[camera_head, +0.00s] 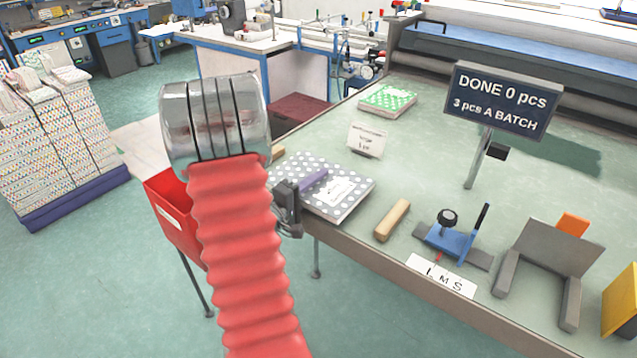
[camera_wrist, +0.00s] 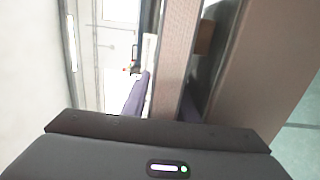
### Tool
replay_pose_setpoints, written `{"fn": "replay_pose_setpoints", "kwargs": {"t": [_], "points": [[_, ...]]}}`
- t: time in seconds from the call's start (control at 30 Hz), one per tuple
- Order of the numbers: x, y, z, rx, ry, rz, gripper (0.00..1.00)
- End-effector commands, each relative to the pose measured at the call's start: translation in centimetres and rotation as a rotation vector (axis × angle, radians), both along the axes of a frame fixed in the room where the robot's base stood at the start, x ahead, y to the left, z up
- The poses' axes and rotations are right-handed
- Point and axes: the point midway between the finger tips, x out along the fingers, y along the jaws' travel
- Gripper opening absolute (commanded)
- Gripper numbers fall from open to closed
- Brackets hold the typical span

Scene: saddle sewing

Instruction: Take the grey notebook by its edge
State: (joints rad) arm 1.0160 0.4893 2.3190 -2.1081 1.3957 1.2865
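The grey notebook (camera_head: 345,207) with white dots and a white label lies flat near the left edge of the green-topped table in the head view. My gripper (camera_head: 289,207) is a dark block at the notebook's left edge, partly hidden by my red arm sleeve. Whether it touches the notebook is not clear. The wrist view is close and blurred, with my dark gripper body along the bottom.
A wooden block (camera_head: 392,220) lies right of the notebook. A small white card (camera_head: 367,141) stands behind it, and a green notebook (camera_head: 387,100) lies farther back. A blue clamp fixture (camera_head: 452,243) and a grey stand (camera_head: 545,262) are at right. A red bin (camera_head: 172,215) is left.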

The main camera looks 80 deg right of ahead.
Motion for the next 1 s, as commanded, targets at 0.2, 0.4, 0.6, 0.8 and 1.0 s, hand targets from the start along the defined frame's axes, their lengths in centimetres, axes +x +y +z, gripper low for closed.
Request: {"fn": "replay_pose_setpoints", "kwargs": {"t": [0.2, 0.4, 0.6, 0.8, 1.0], "points": [[0.02, 0.02, 0.0, 0.0, 0.0, 0.0, 0.27], [0.02, 0.02, -0.01, 0.0, 0.0, 0.0, 0.12], [0.03, 0.04, -0.06, 0.002, -0.001, 0.001, 0.0], [0.04, 0.05, -0.12, 0.003, 0.0, 0.001, 0.0], [0.05, 0.02, -0.05, 0.001, 0.0, 0.001, 0.0]]}}
